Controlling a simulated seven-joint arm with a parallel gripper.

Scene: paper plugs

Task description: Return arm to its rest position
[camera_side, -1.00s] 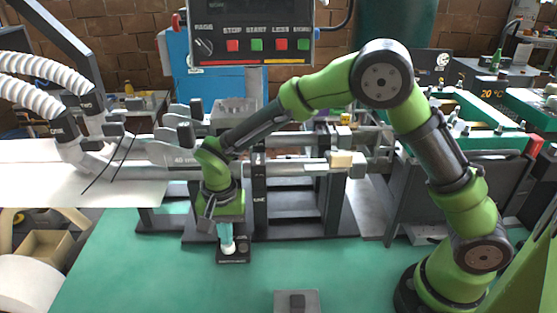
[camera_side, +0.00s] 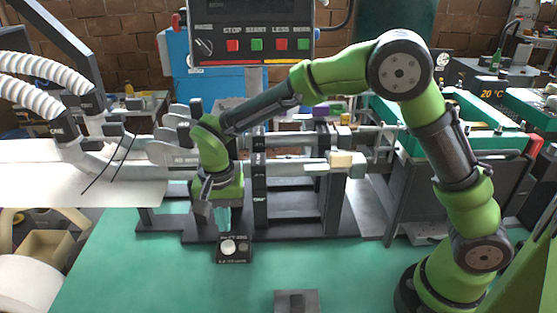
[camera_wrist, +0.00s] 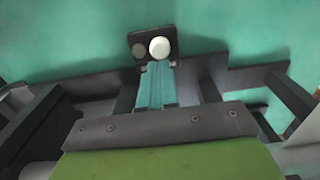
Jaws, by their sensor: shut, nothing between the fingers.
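My gripper (camera_side: 222,230) is in the middle left of the side view, pointing down, with pale teal fingers. In the wrist view my gripper (camera_wrist: 158,64) shows its two fingers close together, shut and empty. A small black holder (camera_side: 233,260) lies on the green table below the fingertips. A white round plug (camera_side: 228,246) sits in its left spot, apart from the fingers. A grey round spot (camera_side: 243,247) is beside it. The wrist view shows the same plug (camera_wrist: 159,47) and grey spot (camera_wrist: 139,51) just beyond the fingertips.
A dark machine frame with metal rods (camera_side: 300,200) stands close behind and right of my gripper. A white panel (camera_side: 80,175) and a hose-fed unit are at left. A control box (camera_side: 250,35) hangs above. A grey block (camera_side: 297,302) lies at the front; the table around it is clear.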

